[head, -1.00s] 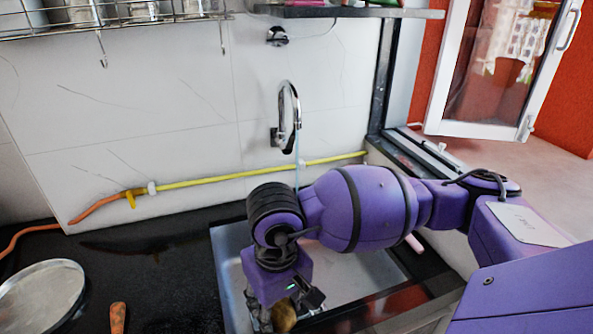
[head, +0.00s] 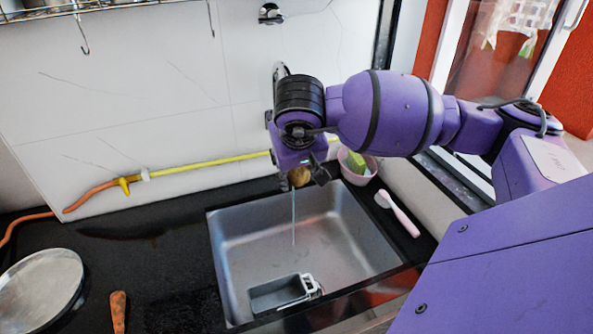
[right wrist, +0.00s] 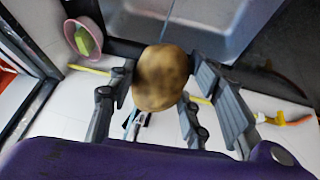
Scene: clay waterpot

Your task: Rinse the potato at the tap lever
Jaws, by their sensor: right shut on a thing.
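The brown potato (head: 299,177) is held over the back of the sink (head: 345,240), near the wall under the tap. My right gripper (head: 303,182) is shut on it, pointing down. In the right wrist view, the potato (right wrist: 160,77) sits between the fingers of the gripper (right wrist: 162,92). The tap spout (head: 280,70) is mostly hidden behind my right wrist. A thin water stream (head: 293,222) falls into the sink beside or below the potato; whether it touches the potato I cannot tell. A chrome fitting (head: 270,13) is on the wall above. My left gripper is not in view.
A pink bowl (head: 356,177) with a green-yellow sponge (head: 357,163) stands right of the potato. A pink brush (head: 400,215) lies on the right counter. A grey caddy (head: 275,293) is in the sink's front. A round pan (head: 40,290) stands left. A yellow hose (head: 210,164) runs along the wall.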

